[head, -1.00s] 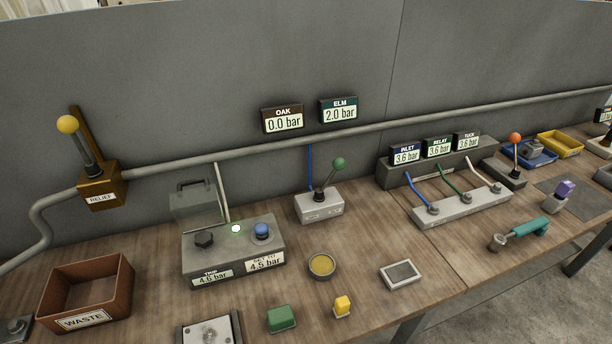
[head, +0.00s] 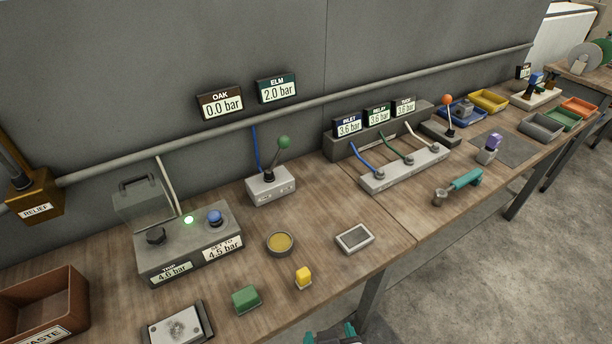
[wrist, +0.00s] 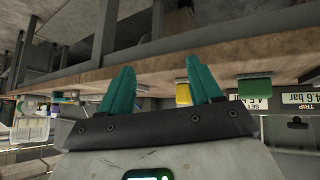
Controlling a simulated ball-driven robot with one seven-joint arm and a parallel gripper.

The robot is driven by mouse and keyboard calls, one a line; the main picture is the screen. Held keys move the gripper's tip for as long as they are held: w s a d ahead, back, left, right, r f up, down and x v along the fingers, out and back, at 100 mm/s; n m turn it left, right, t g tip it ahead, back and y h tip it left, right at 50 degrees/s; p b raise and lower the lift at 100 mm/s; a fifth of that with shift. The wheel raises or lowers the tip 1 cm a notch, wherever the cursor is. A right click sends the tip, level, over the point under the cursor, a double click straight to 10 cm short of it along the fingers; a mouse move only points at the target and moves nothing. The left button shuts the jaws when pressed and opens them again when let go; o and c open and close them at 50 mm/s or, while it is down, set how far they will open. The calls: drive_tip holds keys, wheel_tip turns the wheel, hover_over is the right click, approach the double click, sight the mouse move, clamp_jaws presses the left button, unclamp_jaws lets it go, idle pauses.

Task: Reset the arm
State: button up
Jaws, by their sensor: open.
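My gripper (wrist: 160,66) shows in the wrist view with two teal fingers spread apart and nothing between them. In the head view my gripper (head: 335,333) shows only partly, at the bottom edge, in front of the bench's front edge and apart from everything on it. The wrist view looks upside down towards the bench, with the yellow block (wrist: 183,94) and the green block (wrist: 254,88) beyond the fingers. In the head view the yellow block (head: 303,278) and green block (head: 246,298) sit near the front edge of the bench.
The control box (head: 190,245), the lever box with a green knob (head: 284,142) and the hose manifold (head: 405,168) stand on the bench. A teal-handled tool (head: 460,185) lies to the right. The waste bin (head: 72,300) is at left. Open floor (head: 480,270) lies in front.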

drive_tip(key=s+d+f+m+g+h, duration=0.1)
drive_tip(key=s+d+f+g, duration=0.15)
drive_tip(key=d, duration=0.55)
drive_tip(key=s+d+f+m+g, duration=0.1)
drive_tip(key=s+d+f+g, duration=0.2)
drive_tip(key=d, duration=0.5)
drive_tip(key=s+d+f+g+y, duration=0.1)
drive_tip(key=s+d+f, duration=0.2)
drive_tip(key=s+d, duration=0.4)
drive_tip(key=s, duration=0.2)
drive_tip(key=shift+s+d+m+g, duration=0.2)
drive_tip(key=shift+s+m+g, duration=0.1)
drive_tip(key=shift+m+g, duration=0.1)
